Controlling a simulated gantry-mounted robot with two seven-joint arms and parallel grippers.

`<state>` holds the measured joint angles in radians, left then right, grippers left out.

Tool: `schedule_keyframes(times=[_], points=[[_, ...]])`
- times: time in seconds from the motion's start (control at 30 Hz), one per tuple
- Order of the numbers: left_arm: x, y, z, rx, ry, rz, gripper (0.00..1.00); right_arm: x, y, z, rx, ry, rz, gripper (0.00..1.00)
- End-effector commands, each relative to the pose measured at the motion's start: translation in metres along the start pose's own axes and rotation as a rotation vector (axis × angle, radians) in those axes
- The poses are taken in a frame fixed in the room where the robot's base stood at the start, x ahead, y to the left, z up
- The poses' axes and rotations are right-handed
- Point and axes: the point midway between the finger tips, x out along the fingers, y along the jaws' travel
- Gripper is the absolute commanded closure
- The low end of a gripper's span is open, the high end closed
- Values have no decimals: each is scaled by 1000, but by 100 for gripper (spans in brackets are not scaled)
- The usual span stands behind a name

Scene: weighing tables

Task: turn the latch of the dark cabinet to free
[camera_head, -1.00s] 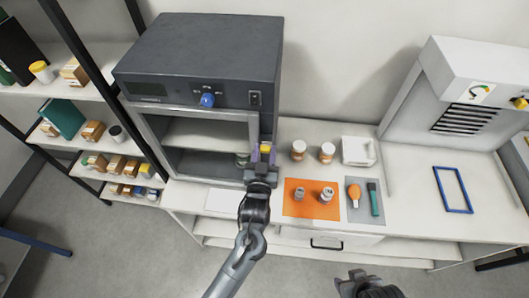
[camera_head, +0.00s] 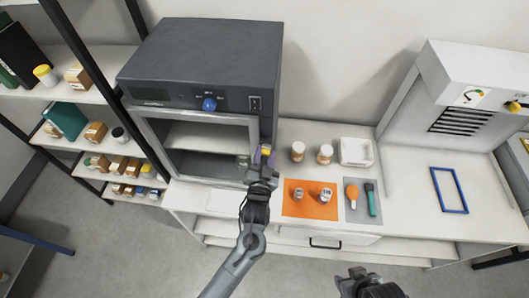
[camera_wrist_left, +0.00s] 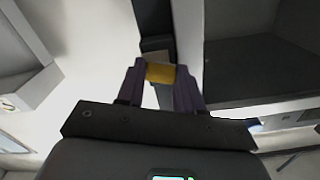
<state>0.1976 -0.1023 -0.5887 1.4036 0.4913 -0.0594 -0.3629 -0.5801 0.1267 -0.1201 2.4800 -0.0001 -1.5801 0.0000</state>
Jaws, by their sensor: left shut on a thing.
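The dark cabinet (camera_head: 205,58) stands at the back left of the bench, with a blue knob (camera_head: 209,104) on its front panel. Its pale-framed front shows the inside; I cannot tell whether glass covers it. The yellow latch (camera_head: 266,151) is at the right edge of this front. My left gripper (camera_head: 263,157) is shut on the latch, with its purple fingers on either side. In the left wrist view the yellow latch piece (camera_wrist_left: 160,73) sits between the fingertips. My right gripper (camera_head: 352,277) is low in the head view, empty-looking and away from the cabinet; its jaws are unclear.
Right of the cabinet are two white jars (camera_head: 298,151), a white tray (camera_head: 357,152), an orange mat (camera_head: 296,210) with small containers, and a grey mat (camera_head: 353,215) with tools. A blue frame (camera_head: 449,190) lies farther right. Shelves (camera_head: 85,92) stand at the left.

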Motion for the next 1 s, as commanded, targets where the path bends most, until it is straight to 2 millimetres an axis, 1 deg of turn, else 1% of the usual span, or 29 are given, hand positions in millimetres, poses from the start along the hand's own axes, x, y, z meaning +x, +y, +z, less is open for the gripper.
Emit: schedule_keyframes(times=[0.03, 0.2, 1.0], points=[[0, -2, -3, 48, 0, 0, 94, -7, 0, -2, 0, 0, 0, 57], [0, -1, -2, 210, -1, 1, 94, -16, 1, -5, 0, 0, 0, 57], [0, 0, -2, 954, 1, 0, 94, -54, 0, -18, 9, 1, -8, 57]])
